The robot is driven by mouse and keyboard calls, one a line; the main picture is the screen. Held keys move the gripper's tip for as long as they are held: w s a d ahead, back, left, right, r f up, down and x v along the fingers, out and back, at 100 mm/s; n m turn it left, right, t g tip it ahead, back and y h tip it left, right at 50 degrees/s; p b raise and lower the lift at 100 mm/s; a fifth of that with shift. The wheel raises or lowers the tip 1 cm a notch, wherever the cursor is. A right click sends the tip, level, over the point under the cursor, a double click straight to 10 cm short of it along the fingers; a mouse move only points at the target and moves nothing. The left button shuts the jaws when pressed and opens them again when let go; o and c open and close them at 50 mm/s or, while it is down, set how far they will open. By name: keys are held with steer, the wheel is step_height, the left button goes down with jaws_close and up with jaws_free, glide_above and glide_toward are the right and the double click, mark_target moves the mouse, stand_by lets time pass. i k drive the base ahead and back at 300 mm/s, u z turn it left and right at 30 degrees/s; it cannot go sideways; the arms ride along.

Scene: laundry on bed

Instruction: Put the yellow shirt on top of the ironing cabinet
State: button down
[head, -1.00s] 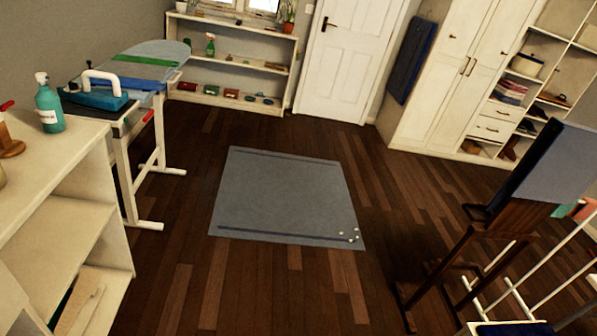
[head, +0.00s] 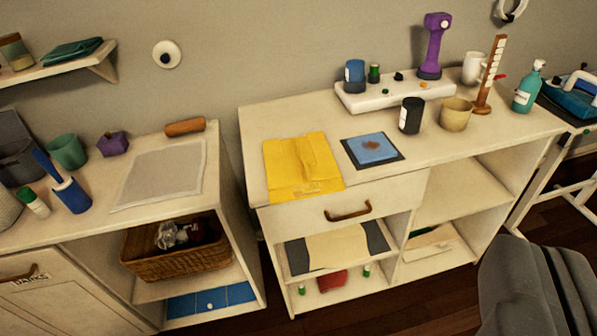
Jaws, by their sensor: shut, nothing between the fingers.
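The yellow shirt (head: 302,168) lies folded and flat on top of a white cabinet (head: 235,120), towards its left end, with its lower edge close to the cabinet's front edge. This cabinet has a drawer and open shelves and stands beside the ironing board; no label shows whether it is the ironing cabinet. My gripper is not in the picture, and nothing is seen touching the shirt.
A blue cloth on a dark mat (head: 372,150) lies right of the shirt. Behind stand a black jar (head: 411,116), a white tray (head: 395,94) and a purple device (head: 433,48). A second cabinet (head: 100,213) stands left across a gap. A dark grey shape (head: 530,290) fills the lower right.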

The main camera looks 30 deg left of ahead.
mark_target(292, 139)
steer(key=u, duration=0.6)
steer(key=i, duration=1.55)
steer(key=z, duration=0.5)
